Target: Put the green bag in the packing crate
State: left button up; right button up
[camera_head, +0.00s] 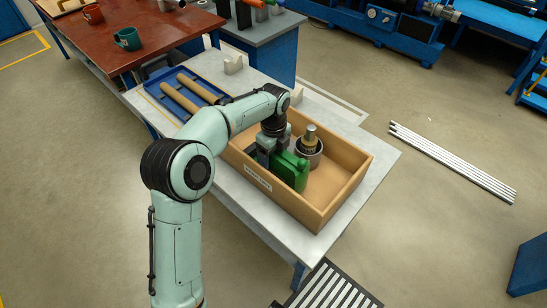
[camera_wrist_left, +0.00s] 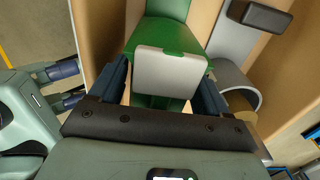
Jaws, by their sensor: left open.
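The green bag (camera_head: 291,170) stands inside the tan packing crate (camera_head: 338,204), close to its near left wall. My left gripper (camera_head: 272,150) is down in the crate at the bag's upper end, with its jaws open. In the left wrist view the green bag (camera_wrist_left: 170,42) with a pale grey panel lies between the two spread fingers (camera_wrist_left: 162,88). I cannot tell if either finger touches it. The bag's lower part is partly hidden by the crate wall.
A grey cylindrical part with a metal top (camera_head: 309,146) stands in the crate beside the bag. A blue tray (camera_head: 163,97) with brown rolls lies at the table's far left. The crate's right end has bare floor. Pale bars (camera_head: 452,160) lie on the floor.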

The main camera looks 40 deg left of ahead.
pick_arm(q)
notch_tip(320, 180, up, 10)
jog(key=shift+f+p, duration=0.15)
jog(key=shift+p, duration=0.7)
